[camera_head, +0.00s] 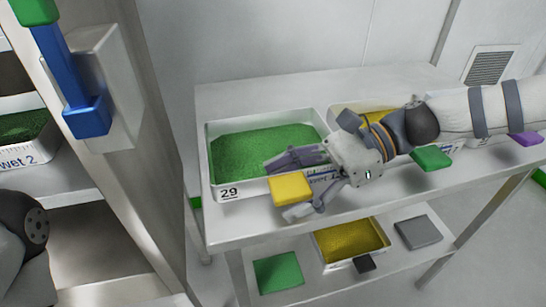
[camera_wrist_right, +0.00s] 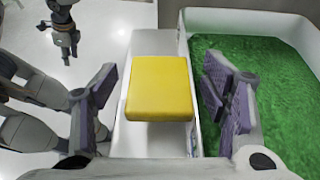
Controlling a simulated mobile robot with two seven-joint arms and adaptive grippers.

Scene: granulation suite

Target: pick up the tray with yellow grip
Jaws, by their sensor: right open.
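The tray with the yellow grip (camera_head: 231,191) stands on the white upper shelf, holds green granules and is marked 29. Its yellow grip (camera_head: 290,187) sticks out at the front. My right gripper (camera_head: 281,188) is open, with one finger over the tray side and one at the front. In the right wrist view the yellow grip (camera_wrist_right: 158,88) lies between the open fingers (camera_wrist_right: 157,85), with gaps on both sides. The tray's wall and granules (camera_wrist_right: 275,85) show at the right. What seems to be my left gripper (camera_wrist_right: 65,35) is small at the top left there; its jaws are unclear.
A tray with yellow contents (camera_head: 362,116) stands behind my right arm. A green grip (camera_head: 432,158) and a purple grip (camera_head: 525,139) lie further right. The lower shelf holds another yellow-filled tray (camera_head: 352,243). A cabinet post (camera_head: 150,150) stands close at the left.

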